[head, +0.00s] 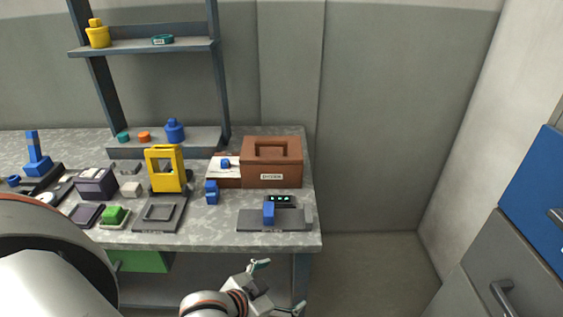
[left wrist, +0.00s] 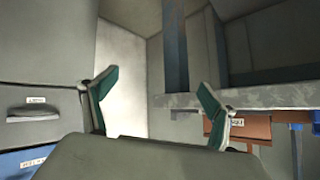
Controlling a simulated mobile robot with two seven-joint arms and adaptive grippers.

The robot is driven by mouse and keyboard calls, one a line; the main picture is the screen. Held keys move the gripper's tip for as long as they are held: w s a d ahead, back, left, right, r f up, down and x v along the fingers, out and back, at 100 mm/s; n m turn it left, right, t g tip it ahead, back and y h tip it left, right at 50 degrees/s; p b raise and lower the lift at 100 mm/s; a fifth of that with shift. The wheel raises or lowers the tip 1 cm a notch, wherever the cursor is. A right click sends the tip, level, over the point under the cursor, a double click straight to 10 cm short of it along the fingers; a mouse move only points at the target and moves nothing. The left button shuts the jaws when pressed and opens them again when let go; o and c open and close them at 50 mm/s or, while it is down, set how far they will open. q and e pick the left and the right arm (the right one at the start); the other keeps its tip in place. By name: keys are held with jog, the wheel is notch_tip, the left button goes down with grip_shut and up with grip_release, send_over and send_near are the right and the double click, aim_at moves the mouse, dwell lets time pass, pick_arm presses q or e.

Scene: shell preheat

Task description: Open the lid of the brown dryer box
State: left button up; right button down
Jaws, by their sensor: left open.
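The brown dryer box (head: 258,167) stands at the back right of the bench in the head view, with a white label on its front. Its lid (head: 290,147) with a raised frame-like handle looks closed. In the left wrist view, which looks upside down, a brown labelled box (left wrist: 256,127), apparently the same one, shows at the right. My left gripper (head: 279,286) is open and empty, low in front of the bench's right front edge and apart from the box. Its two green-tipped fingers (left wrist: 158,88) are spread in the left wrist view. My right gripper is not in view.
A grey base with a blue block (head: 268,212) and a small display lies in front of the box. A white-topped brown piece (head: 220,179) adjoins its left side. A yellow frame (head: 181,182) stands further left. Drawers (head: 515,245) stand at the right.

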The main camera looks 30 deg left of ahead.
aim_at(271, 145)
pick_arm(q)
jog(key=w+d+r+n+t+h, duration=0.2)
jog(key=w+r+n+t, duration=0.15)
jog(key=r, duration=0.45)
jog(key=w+d+r+n+t+h, duration=0.2)
jog(key=w+r+n+h, duration=0.15)
jog(key=r, duration=0.45)
jog(key=w+d+r+n+t+h, duration=0.25)
jog(key=w+r+n, duration=0.2)
jog(key=r, duration=0.35)
jog(key=w+a+r+n+t+y, duration=0.25)
jog(key=a+n+y, duration=0.55)
jog(key=n, duration=0.4)
jog(key=w+a+r+n+t+y, duration=0.1)
jog(key=w+a+r+n+y, duration=0.2)
jog(key=a+n+y, duration=0.7)
jog(key=w+a+f+n+g+y, duration=0.1)
jog(key=w+a+f+n+g, duration=0.15)
jog(key=f+n, duration=0.35)
jog(key=w+a+f+n+g, duration=0.2)
jog(key=f+n+g, duration=0.2)
jog(key=n, duration=0.4)
jog(key=shift+m, duration=0.25)
jog(key=x, duration=0.7)
jog(key=shift+a+r+b, duration=0.25)
jog(key=shift+a+b, duration=0.05)
jog(key=shift+b, duration=0.05)
jog(key=shift+c, duration=0.3)
